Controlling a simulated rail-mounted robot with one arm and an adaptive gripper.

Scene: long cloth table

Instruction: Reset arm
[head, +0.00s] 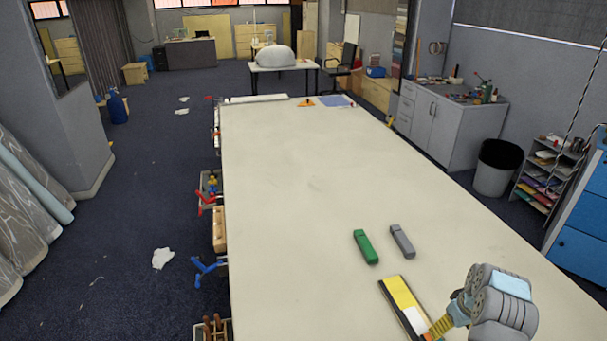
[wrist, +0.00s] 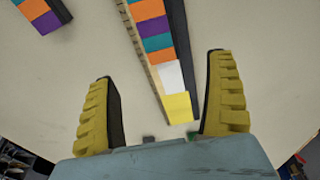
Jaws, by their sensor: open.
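My gripper (wrist: 162,68) is open, with one yellow ribbed finger at each side of the wrist view and nothing held between them. In the head view, part of my gripper (head: 438,328) shows at the lower right, above the table. A long narrow tray (wrist: 190,62) with a dark edge runs between the fingers in the wrist view. It holds a row of yellow, white, purple, orange and teal blocks.
A green block-like object (head: 366,246) and a grey one (head: 402,241) lie on the pale table (head: 290,200) beyond the tray. More coloured blocks (wrist: 42,13) show at the wrist view's top left. The table's middle is clear. Bins with tools (head: 210,183) line its left edge.

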